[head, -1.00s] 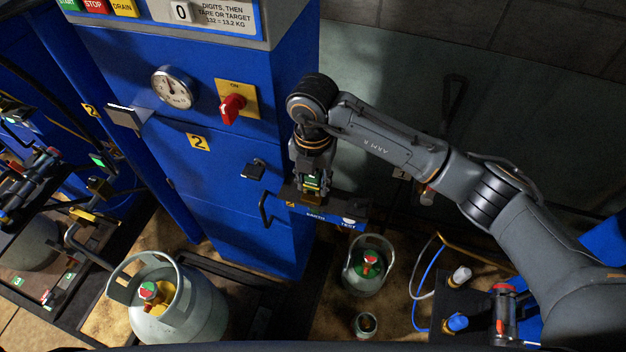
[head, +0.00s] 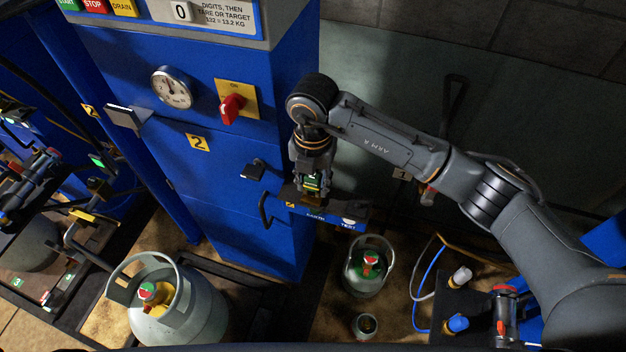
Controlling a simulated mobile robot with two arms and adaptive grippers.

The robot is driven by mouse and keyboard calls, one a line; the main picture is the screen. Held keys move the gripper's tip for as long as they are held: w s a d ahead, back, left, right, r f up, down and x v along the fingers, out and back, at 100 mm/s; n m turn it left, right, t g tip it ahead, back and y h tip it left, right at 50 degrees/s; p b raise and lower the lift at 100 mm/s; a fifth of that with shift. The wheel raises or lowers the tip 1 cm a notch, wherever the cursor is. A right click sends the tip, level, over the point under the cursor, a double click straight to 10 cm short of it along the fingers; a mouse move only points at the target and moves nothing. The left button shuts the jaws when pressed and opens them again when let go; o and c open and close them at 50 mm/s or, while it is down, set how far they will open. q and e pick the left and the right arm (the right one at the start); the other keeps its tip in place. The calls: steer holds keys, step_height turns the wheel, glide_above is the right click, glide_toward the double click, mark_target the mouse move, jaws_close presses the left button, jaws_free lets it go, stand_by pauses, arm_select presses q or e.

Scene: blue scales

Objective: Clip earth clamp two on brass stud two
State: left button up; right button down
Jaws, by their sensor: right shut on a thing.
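My right gripper (head: 313,186) points down over a small dark shelf (head: 338,206) on the right side of the blue scale cabinet. It is shut on a small green clamp (head: 312,181), which looks like the earth clamp; its number cannot be read. The clamp is at or just above the shelf's top, and I cannot tell whether it touches anything there. Brass stud two is not distinguishable; the gripper and clamp cover that part of the shelf. The shelf's blue front edge carries labels, one reading TEST. My left gripper is not in view.
The blue cabinet (head: 240,215) marked 2 has a gauge (head: 172,87), a red switch (head: 232,108) and a black handle (head: 266,208). A large grey cylinder (head: 185,310) stands at lower left. A smaller cylinder (head: 366,282) stands below the shelf, with a small cup (head: 365,325) nearby.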

steer(key=shift+f+b, duration=0.55)
steer(key=shift+f, duration=0.1)
steer(key=c, duration=0.8)
jaws_free()
steer(key=shift+r, duration=0.15)
step_height(320, 180, up, 12)
steer(key=shift+f, duration=0.1)
